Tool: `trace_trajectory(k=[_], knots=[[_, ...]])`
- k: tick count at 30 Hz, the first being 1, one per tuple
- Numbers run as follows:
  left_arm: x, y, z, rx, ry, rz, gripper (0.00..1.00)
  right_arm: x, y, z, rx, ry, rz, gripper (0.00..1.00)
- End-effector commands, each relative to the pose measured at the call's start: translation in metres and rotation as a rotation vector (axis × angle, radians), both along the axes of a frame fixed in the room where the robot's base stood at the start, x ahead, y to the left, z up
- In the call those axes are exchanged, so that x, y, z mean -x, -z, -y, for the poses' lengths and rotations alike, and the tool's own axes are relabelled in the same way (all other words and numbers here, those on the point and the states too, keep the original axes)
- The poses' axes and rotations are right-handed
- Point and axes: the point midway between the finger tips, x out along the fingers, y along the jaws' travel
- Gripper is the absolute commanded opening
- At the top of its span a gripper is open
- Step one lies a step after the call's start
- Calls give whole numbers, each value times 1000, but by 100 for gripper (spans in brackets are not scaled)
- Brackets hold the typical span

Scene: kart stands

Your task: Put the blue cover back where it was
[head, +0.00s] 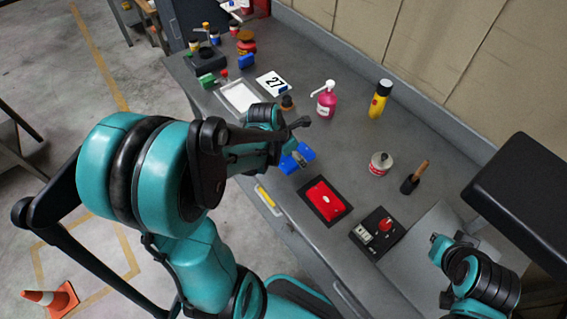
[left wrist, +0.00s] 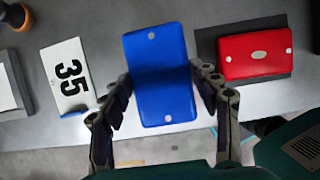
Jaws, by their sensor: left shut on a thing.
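The blue cover (left wrist: 160,50) is a flat rounded plate with a small pale hole near each end. My left gripper (left wrist: 162,84) is shut on it, with one finger at each long side. In the head view the blue cover (head: 288,165) shows on both sides of my left gripper (head: 298,156), over the bench near its front edge. A red cover (head: 322,199) lies on a dark rectangular base, right of the blue cover; it also shows in the left wrist view (left wrist: 255,54). My right arm is at the lower right, with no fingers visible.
A black box with a red knob (head: 385,224), a tin (head: 381,162), a pink pump bottle (head: 327,99) and a yellow can (head: 380,98) stand on the bench. A "35" card (left wrist: 68,75) shows in the wrist view.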

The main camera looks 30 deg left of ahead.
Motion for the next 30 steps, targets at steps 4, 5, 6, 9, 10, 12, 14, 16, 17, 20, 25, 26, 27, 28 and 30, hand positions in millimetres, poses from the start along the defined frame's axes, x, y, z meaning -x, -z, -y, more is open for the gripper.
trace_trajectory(k=[4,5,6,9,10,12,14,16,17,20,25,26,27,28,30], knots=[[3,18,-28,1,-3,1,23,0,10,0,0,0,0,0],[3,20,-31,1,-3,1,23,0,11,0,0,0,0,0],[4,22,-35,0,-2,1,23,0,11,0,0,0,0,0],[4,25,-38,1,1,0,23,0,12,0,0,0,0,0],[4,26,-39,1,1,0,23,0,13,0,0,0,0,0],[4,33,-39,0,2,0,23,0,16,0,0,0,0,0],[4,43,-39,0,2,0,23,0,21,0,0,0,0,0],[4,55,-38,1,2,1,23,0,27,0,0,0,0,0],[4,59,-39,1,2,1,23,0,28,0,0,0,0,0],[4,65,-38,1,1,1,23,0,30,0,0,0,0,0],[4,63,-38,1,1,1,23,0,28,0,0,0,0,0],[4,63,-38,1,1,1,23,0,28,0,0,0,0,0],[4,64,-38,1,1,1,23,0,29,0,0,0,0,0],[4,65,-38,1,1,1,23,0,30,0,0,0,0,0],[4,66,-38,1,1,1,67,0,32,0,0,0,0,0]])
